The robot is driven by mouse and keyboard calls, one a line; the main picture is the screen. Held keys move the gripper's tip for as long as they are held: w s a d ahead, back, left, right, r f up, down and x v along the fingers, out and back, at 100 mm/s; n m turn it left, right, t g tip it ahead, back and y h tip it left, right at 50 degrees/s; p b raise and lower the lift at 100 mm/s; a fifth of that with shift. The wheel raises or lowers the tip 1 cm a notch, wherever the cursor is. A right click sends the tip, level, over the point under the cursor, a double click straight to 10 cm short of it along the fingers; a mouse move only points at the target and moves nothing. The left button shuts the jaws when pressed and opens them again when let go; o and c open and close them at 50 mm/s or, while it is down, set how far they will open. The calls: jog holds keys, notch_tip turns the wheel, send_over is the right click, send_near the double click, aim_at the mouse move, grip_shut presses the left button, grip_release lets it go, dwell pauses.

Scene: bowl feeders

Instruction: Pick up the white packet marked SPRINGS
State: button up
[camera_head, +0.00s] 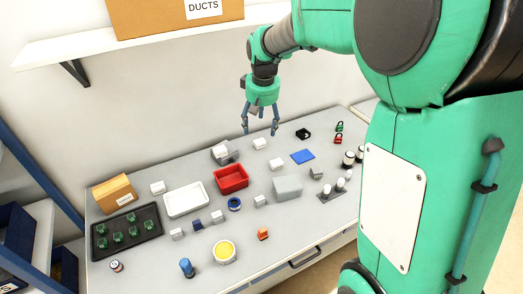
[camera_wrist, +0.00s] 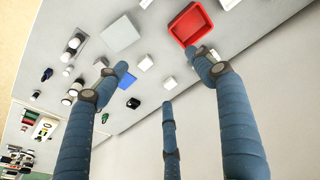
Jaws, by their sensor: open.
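Several small white packets lie on the grey table; no SPRINGS marking is readable on any of them, so I cannot tell which is the named one. In the head view, one packet (camera_head: 261,143) is just below my gripper and another packet (camera_head: 276,163) is a little nearer the front. Others are left of these, including a packet (camera_head: 158,187) near the cardboard box. My gripper (camera_head: 260,131) is open and empty above the back of the table. In the wrist view its blue fingers (camera_wrist: 160,70) are spread, with a white packet (camera_wrist: 170,83) showing between them.
A red tray (camera_head: 231,188), a white tray (camera_head: 187,211), a pale grey block (camera_head: 288,194) and a blue mat (camera_head: 303,156) are around the middle. A black tray (camera_head: 101,240) is at left. A shelf (camera_head: 60,50) with a cardboard box overhangs the back wall.

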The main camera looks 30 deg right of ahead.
jog(key=w+d+f+g, duration=0.1)
jog(key=w+d+f, duration=0.65)
jog(key=f, duration=0.25)
jog(key=g, duration=0.1)
send_over(277, 162)
notch_tip(277, 162, down, 14)
jog(key=shift+a+p, duration=0.15)
jog(key=shift+p, duration=0.3)
jog(key=shift+f+b, duration=0.4)
jog(key=shift+f, duration=3.85)
jog(key=shift+f+b, duration=0.4)
jog(key=shift+f, duration=2.2)
jog(key=shift+c, duration=0.2)
